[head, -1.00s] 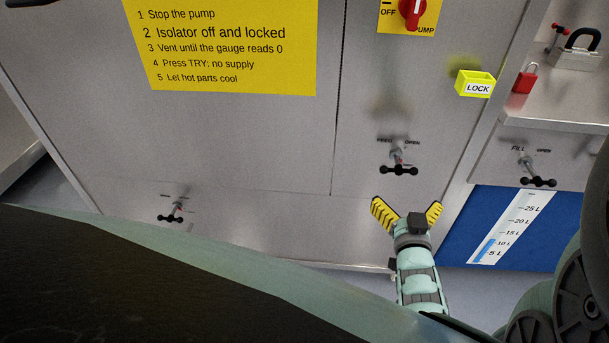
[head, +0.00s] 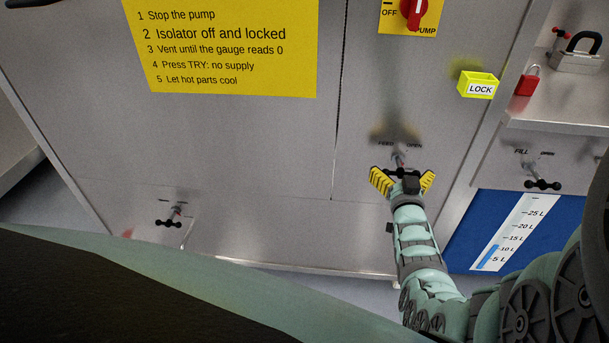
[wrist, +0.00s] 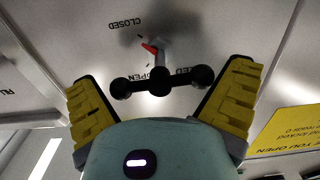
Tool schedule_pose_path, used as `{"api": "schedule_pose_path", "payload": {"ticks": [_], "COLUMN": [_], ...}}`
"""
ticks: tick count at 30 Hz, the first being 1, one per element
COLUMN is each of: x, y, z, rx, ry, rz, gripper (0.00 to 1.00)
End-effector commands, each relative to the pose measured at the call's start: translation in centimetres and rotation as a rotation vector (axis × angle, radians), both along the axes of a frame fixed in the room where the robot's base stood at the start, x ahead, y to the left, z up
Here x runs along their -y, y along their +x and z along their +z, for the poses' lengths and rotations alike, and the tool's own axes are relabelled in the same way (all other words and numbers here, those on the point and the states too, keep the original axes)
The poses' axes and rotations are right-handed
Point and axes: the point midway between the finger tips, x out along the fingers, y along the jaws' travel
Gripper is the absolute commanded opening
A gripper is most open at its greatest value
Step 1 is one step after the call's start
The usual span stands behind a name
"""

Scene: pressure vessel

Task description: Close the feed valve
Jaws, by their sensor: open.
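The feed valve's black T-shaped handle (head: 401,171) stands out from the steel panel on a short stem, under the labels FEED and OPEN. My gripper (head: 402,178) is at the handle with its yellow ribbed fingers spread wide, one on each side. In the wrist view the handle (wrist: 161,82) lies crosswise between the fingertips of my open gripper (wrist: 163,88), with its knobs close to both fingers; I cannot tell whether they touch. A red pointer (wrist: 150,48) on the stem shows near the upside-down word CLOSED. In the head view my gripper partly hides the handle.
The red pump switch (head: 413,10) is above the feed valve, and a yellow LOCK box (head: 478,85) is to its upper right. The fill valve (head: 542,184) is at right, over a level scale (head: 505,232). Another valve (head: 169,222) is at lower left.

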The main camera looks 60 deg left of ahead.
Motion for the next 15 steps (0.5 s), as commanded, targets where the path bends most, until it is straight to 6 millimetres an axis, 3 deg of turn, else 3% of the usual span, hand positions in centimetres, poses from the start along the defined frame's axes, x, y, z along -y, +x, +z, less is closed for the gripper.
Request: {"api": "schedule_pose_path", "payload": {"ticks": [5,15], "x": [0.06,0.06], "y": [0.04,0.02], "z": [-0.02,-0.03], "rx": [-0.001,-0.001], "ry": [-0.001,0.0], "rz": [-0.002,-0.001], "gripper": [1.0,0.67]}}
